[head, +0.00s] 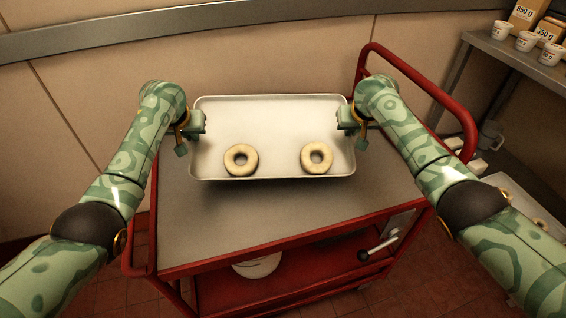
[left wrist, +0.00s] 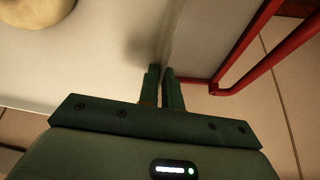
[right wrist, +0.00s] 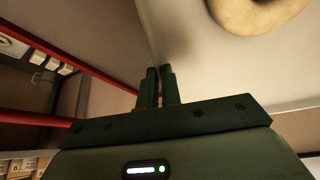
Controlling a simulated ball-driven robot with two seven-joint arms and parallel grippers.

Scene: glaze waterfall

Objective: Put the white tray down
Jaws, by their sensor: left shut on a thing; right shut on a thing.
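The white tray (head: 270,112) is in the middle of the head view, over the top of a red cart (head: 240,230). Two pale ring doughnuts lie in it, a left one (head: 241,160) and a right one (head: 316,158). My left gripper (head: 188,140) is shut on the tray's left rim. My right gripper (head: 356,134) is shut on its right rim. The left wrist view shows the jaws (left wrist: 160,88) closed on the rim, and the right wrist view shows the same (right wrist: 154,88). A shadow lies below the tray's front edge; I cannot tell how large any gap beneath is.
The cart's grey top is bare in front of the tray. A red handle rail (head: 425,85) rises at its right end. A shelf (head: 520,62) with white tubs (head: 526,41) stands at the right. Another tray (head: 510,185) shows below it. A wall is behind.

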